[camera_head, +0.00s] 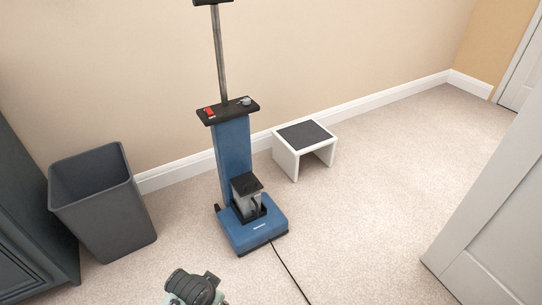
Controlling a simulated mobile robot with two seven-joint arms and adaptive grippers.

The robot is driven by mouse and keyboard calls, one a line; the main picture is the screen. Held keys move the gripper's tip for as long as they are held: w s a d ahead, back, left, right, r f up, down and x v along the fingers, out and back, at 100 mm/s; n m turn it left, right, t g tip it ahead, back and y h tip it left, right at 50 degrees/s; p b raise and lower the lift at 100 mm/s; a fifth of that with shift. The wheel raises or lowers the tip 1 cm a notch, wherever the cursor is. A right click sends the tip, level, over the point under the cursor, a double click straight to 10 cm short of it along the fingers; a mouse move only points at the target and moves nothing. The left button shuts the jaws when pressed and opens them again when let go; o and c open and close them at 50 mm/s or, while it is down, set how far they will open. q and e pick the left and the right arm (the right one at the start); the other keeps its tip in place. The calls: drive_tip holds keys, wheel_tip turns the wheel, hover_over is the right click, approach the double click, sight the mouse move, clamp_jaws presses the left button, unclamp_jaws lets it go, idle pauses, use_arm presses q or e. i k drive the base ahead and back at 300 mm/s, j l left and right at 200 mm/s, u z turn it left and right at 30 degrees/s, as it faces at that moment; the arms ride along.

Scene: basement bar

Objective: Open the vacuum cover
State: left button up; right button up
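An upright blue vacuum (234,155) stands on the carpet against the back wall, left of centre. It has a wide blue base, a black top plate (228,110) with a red part and a small grey knob, and a grey pole rising out of the picture top. A grey box with a flat black top (246,184) sits on its base; I cannot tell whether this is the cover. No part of the vacuum looks swung open. Part of one of my arms shows at the bottom edge, apart from the vacuum. No gripper fingers are visible.
A dark grey bin (104,205) stands left of the vacuum, beside a dark cabinet (28,240). A white stool with a dark top (304,136) stands to its right. A black cord (288,270) runs forward. A white door (500,215) is at right; carpet between is clear.

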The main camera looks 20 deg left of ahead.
sight(246, 181)
drive_tip(key=u, duration=0.9)
